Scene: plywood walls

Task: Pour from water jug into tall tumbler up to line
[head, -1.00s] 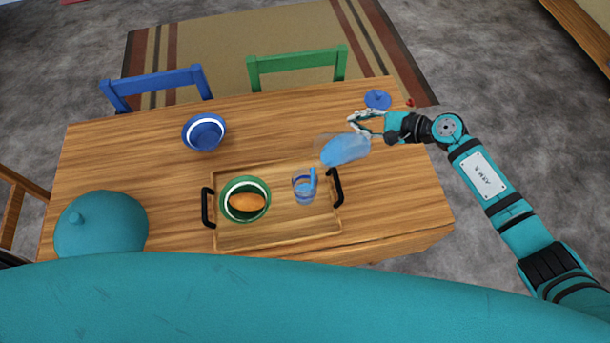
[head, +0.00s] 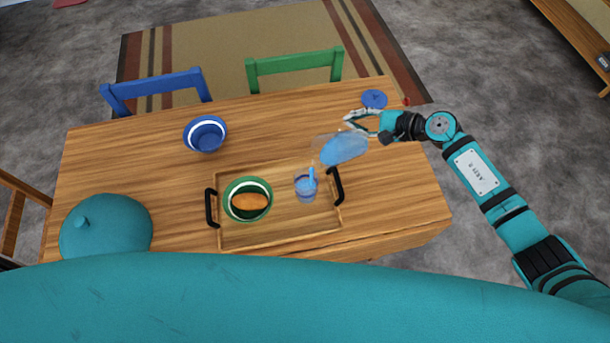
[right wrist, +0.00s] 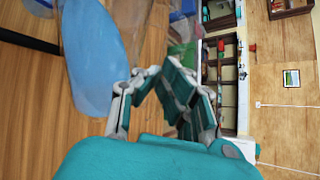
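My right gripper (head: 358,121) is shut on the clear water jug (head: 342,149), at the end nearest the gripper. The jug is held above the right of the table, tipped left with blue water in it. Its mouth is above the tall tumbler (head: 306,189), which stands upright at the right of the tray. A blue streak, apparently water, runs between the jug's mouth and the tumbler. The tumbler holds some blue water; its line is too small to make out. In the right wrist view, the jug (right wrist: 92,55) lies left of the fingers. My left gripper is out of view.
The wooden tray (head: 265,238) has black handles and bears a green-rimmed bowl (head: 247,218) with an orange-brown item. A blue bowl (head: 205,134) stands at the back left. A blue disc (head: 374,98) lies at the back right. Blue and green chairs stand behind the table.

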